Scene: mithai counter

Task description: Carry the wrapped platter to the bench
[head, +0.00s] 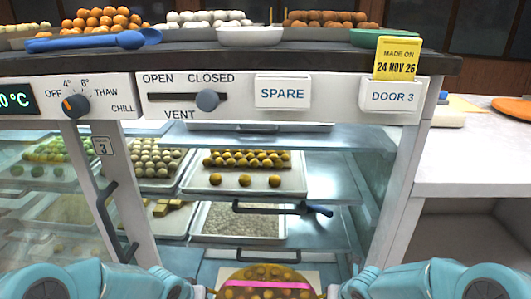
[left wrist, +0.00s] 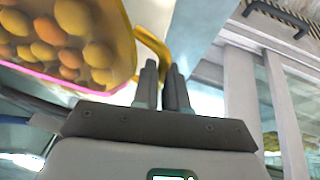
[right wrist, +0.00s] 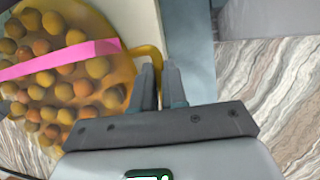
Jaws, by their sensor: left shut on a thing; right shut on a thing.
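The wrapped platter (head: 266,283) is at the bottom middle of the head view, cut off by the frame edge. It holds round orange and yellow sweets under amber wrap with a pink ribbon. It also shows in the left wrist view (left wrist: 65,35) and the right wrist view (right wrist: 75,85). My left gripper (left wrist: 163,82) is shut on its yellow handle (left wrist: 150,40). My right gripper (right wrist: 159,80) is shut on the other yellow handle (right wrist: 150,53). A pale bench-like worktop (head: 475,155) stands to the right; I cannot tell if it is the bench.
A glass display case with trays of sweets (head: 245,178) stands directly ahead. A dark handle (head: 270,208) crosses its front. A blue spoon (head: 95,40) and more sweets lie on its top. An orange disc (head: 512,108) lies on the worktop, whose front part is clear.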

